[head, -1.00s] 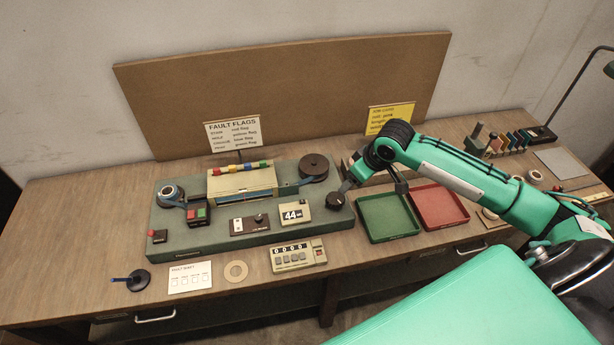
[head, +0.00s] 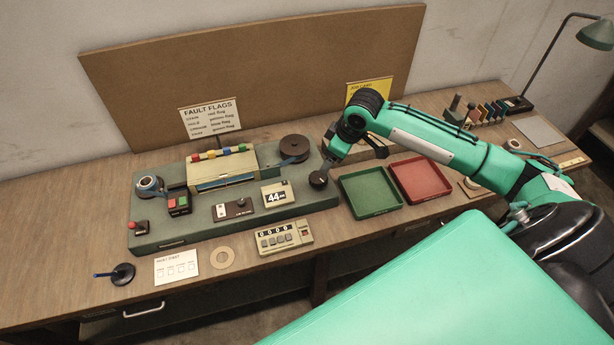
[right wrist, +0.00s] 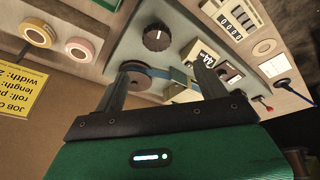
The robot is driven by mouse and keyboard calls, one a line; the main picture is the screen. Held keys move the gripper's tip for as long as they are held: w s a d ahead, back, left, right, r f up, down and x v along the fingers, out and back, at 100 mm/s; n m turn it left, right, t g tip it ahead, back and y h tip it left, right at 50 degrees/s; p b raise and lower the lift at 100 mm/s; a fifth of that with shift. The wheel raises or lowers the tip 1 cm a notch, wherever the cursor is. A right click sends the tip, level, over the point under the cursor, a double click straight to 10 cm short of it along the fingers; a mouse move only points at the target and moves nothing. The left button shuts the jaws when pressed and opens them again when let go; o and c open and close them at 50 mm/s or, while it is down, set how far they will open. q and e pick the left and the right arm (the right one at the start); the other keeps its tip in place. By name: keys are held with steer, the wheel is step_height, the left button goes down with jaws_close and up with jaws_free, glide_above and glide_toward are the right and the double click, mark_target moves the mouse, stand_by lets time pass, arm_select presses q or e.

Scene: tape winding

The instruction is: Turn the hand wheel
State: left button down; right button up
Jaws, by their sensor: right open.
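The hand wheel (head: 318,180) is a small dark round knob at the right end of the grey-green winding machine (head: 160,236). In the right wrist view the hand wheel (right wrist: 157,37) shows a pale mark on its face and lies beyond the fingertips. My right gripper (head: 328,163) is just above and behind the wheel in the head view; its fingers are hard to make out there. In the right wrist view my right gripper (right wrist: 164,68) is open with nothing between its fingers. My left gripper is not in view.
A green tray (head: 371,211) and a red tray (head: 420,197) stand right of the wheel. A dark reel (head: 294,147) and a display reading 44 (head: 275,193) are on the machine to its left. A counter (head: 285,236) lies in front. A brown board (head: 260,80) stands behind.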

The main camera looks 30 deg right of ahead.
mark_target(318, 178)
steer(key=w+a+n+g+h+b, duration=0.15)
steer(key=n+b, duration=0.25)
steer(key=n, duration=0.5)
steer(key=w+n+g+b, duration=0.2)
steer(key=w+n+b, duration=0.15)
steer(key=n, duration=0.45)
steer(key=f+p, duration=0.2)
steer(key=f, duration=1)
steer(key=shift+s+f, duration=0.15)
steer(key=shift+s, duration=0.05)
steer(key=c, duration=1)
